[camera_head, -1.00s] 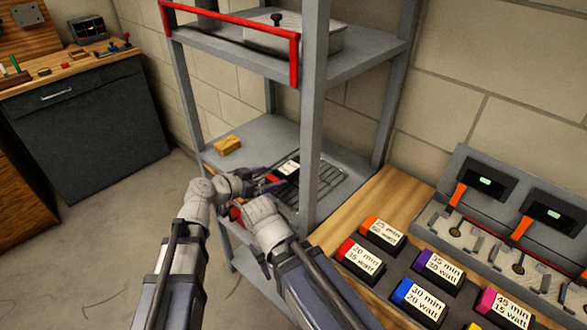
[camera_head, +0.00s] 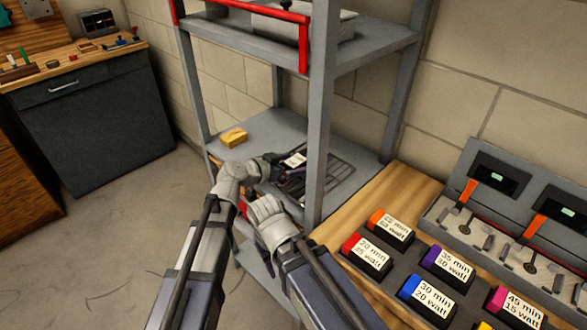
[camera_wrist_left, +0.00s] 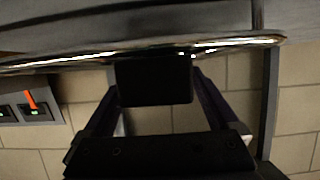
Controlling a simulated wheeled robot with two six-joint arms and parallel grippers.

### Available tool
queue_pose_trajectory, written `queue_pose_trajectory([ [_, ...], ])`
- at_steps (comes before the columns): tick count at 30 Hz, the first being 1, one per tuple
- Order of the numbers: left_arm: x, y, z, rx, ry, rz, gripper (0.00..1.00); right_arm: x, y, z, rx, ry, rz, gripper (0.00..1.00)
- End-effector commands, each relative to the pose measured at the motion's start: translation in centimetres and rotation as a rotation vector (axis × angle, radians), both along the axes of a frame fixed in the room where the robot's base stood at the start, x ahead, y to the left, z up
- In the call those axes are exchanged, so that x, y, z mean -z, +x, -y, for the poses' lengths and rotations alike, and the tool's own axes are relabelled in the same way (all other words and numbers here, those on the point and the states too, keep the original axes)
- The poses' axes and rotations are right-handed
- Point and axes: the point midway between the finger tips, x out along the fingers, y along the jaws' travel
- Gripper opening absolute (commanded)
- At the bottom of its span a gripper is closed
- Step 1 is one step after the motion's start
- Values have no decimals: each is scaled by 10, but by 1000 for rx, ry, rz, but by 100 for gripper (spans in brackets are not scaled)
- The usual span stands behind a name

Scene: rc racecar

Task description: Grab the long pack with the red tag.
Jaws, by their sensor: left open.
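A dark pack with a white label (camera_head: 294,160) lies on the middle shelf in the head view, partly hidden by my left gripper. I cannot make out a red tag on it now. My left gripper (camera_head: 274,168) is open beside the pack's near left side; its fingertips are hard to see. In the left wrist view its two fingers (camera_wrist_left: 157,100) are spread, with a black block (camera_wrist_left: 153,82) between them; I cannot tell whether they touch it. My right wrist shows below the shelf edge, and its fingers are hidden.
Shelf posts (camera_head: 323,130) stand close to my arms. A wire rack (camera_head: 325,178) and a yellow block (camera_head: 233,137) are on the same shelf. Several short labelled packs, one red-ended (camera_head: 367,256), sit on the wooden table (camera_head: 345,222) at the right, near a grey charger (camera_head: 470,215).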

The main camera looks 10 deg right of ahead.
Motion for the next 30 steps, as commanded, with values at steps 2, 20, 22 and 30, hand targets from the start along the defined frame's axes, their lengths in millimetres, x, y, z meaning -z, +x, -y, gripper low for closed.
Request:
queue_pose_trajectory([
  [2, 2, 2, 3, 0, 0, 0, 94, 2, 0, 0, 0, 0, 0, 50],
  [20, 1, 1, 2, 0, 0, 0, 45, 1, 0, 0, 0, 0, 0, 50],
  [22, 1, 1, 2, 0, 0, 0, 38, 1, 0, 0, 0, 0, 0, 50],
  [30, 1, 1, 3, 0, 0, 0, 7, 1, 0, 0, 0, 0, 0, 50],
])
